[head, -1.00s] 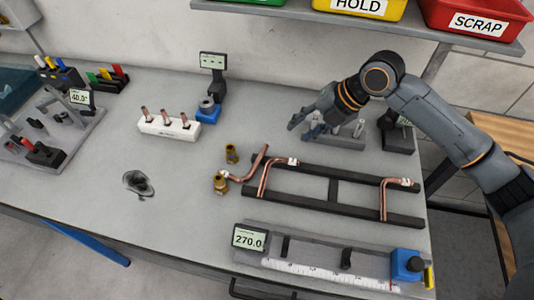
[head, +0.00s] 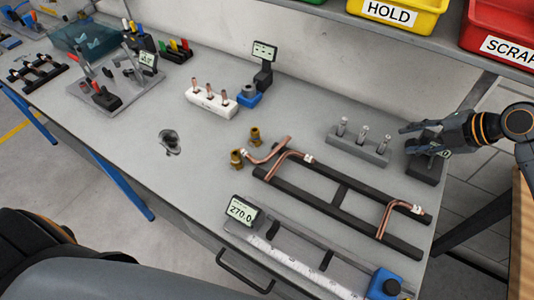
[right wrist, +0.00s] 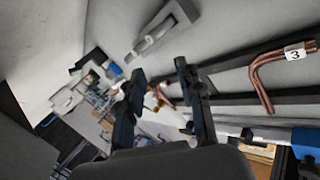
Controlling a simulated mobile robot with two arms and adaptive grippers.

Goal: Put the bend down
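Copper bends lie on a black rack (head: 341,193). One bend (head: 278,166) with a white tag crosses its left end, and another tagged bend (head: 387,213) is at its right end. A third copper piece (head: 272,152) lies at the rack's left end, near a brass fitting (head: 237,158). In the right wrist view a bend (right wrist: 258,82) tagged 3 is at the right. My right gripper (head: 409,139) is over a dark stand at the bench's right end, beyond the rack. Its fingers (right wrist: 163,92) are apart, with nothing held between them. My left gripper is not in view.
A grey block with upright pins (head: 359,147) stands left of my right gripper. A measuring fixture (head: 275,247) reading 270.0 runs along the front edge. A white block with copper stubs (head: 211,102) stands farther back. Bins (head: 404,12) sit on the shelf above. The bench's left-centre is mostly clear.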

